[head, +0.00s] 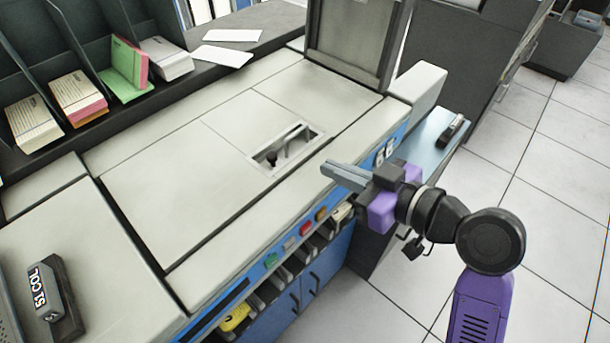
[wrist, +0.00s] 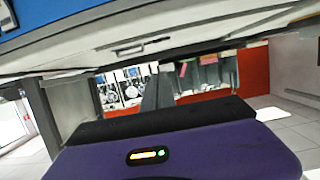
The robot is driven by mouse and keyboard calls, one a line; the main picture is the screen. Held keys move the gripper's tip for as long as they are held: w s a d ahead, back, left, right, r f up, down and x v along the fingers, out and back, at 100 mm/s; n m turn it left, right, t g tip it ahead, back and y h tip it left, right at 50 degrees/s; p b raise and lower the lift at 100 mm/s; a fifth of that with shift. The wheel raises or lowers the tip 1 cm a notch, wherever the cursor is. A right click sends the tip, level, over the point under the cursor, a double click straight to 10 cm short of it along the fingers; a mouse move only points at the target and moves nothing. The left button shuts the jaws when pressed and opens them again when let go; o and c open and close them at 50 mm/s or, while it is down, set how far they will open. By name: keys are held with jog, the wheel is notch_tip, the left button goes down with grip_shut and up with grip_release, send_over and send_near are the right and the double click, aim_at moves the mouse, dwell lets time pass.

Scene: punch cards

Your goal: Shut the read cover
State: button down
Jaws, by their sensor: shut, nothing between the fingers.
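The machine's pale top (head: 150,190) has a flat panel (head: 240,115) with a recessed dark-knobbed handle (head: 285,150) near its front edge. This panel looks flush with the top. A grey framed plate (head: 355,40) stands upright at the far right end of the top. I cannot tell from the pictures which of these is the read cover. My gripper (head: 332,175) is shut and empty, just right of and in front of the handle recess, near the machine's front edge. In the wrist view, its grey fingers (wrist: 158,92) point away beneath a pale, tilted surface with a slot.
Coloured buttons (head: 300,230) line the blue front, above a card rack. A "51 COL" block (head: 50,295) sits at the left. Card stacks (head: 80,95) fill a sorter behind. A pale box (head: 420,90) stands right of the top. Floor is clear at the right.

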jog(key=p, duration=0.1)
send_over(298, 177)
notch_tip(298, 177, down, 2)
jog(key=shift+s+d+f, duration=0.1)
jog(key=shift+d+f, duration=0.05)
notch_tip(298, 177, down, 3)
jog(key=shift+f, duration=0.65)
